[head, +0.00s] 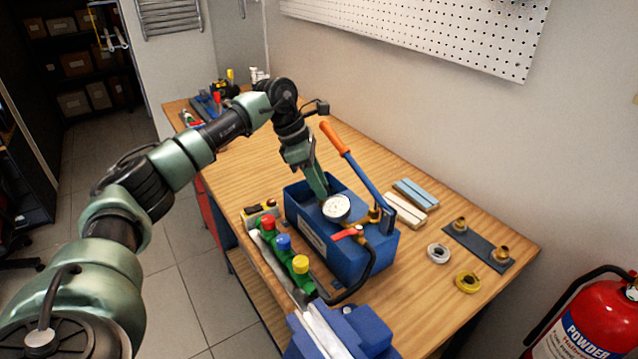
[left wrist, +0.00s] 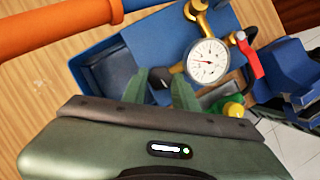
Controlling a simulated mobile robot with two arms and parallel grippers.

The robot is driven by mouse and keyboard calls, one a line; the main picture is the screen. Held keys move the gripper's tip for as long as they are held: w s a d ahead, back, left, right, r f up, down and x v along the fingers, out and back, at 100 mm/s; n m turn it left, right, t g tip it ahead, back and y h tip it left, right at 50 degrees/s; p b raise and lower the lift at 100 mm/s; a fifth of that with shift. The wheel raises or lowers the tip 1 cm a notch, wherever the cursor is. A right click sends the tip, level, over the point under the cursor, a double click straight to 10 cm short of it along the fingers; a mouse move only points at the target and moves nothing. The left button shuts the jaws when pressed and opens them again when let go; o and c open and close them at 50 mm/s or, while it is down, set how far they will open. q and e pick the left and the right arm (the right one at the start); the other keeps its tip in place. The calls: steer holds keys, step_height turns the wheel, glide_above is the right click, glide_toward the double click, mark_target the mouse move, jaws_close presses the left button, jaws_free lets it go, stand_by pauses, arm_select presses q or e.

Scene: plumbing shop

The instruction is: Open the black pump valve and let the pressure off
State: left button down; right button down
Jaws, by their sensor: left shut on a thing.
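The blue test pump (head: 352,262) stands on the wooden bench, with a white round gauge (head: 336,207), a red lever (head: 347,234) and a blue pump handle with an orange grip (head: 337,138). My left gripper (head: 325,196) reaches down into the pump just behind the gauge. In the left wrist view its green fingers (left wrist: 168,92) are beside the gauge (left wrist: 207,61), close around something dark and small. That is where the black pump valve seems to be, but fingers and gauge mostly hide it. The red lever (left wrist: 249,60) is to the right there. My right gripper is not in view.
A green manifold with red, blue and yellow caps (head: 284,246) stands left of the pump, and a blue vise (head: 345,335) in front. A black hose (head: 352,292) runs from the pump. Tape rolls (head: 438,252) and a plate with brass fittings (head: 478,247) lie to the right.

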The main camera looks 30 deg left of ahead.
arm_select(q)
steer(key=n+t, duration=0.1)
steer(key=n, duration=0.2)
steer(key=shift+s+d+y+b, duration=0.1)
steer(key=shift+y+b, duration=0.25)
steer(key=shift+y, duration=0.05)
steer(key=n+t+y, duration=0.1)
steer(key=n, duration=0.3)
steer(key=shift+d+b, duration=0.15)
steer(key=shift+b, duration=0.25)
steer(key=n+y+b, duration=0.1)
steer(key=n, duration=0.3)
steer(key=shift+d+y, duration=0.15)
steer(key=shift+y, duration=0.25)
steer(key=shift+d+n+y+b, duration=0.1)
steer(key=shift+n+y+b, duration=0.4)
steer(key=shift+n, duration=0.9)
steer(key=shift+r+n, duration=0.1)
steer(key=shift+n, duration=0.2)
steer(key=c, duration=1.4)
jaws_free()
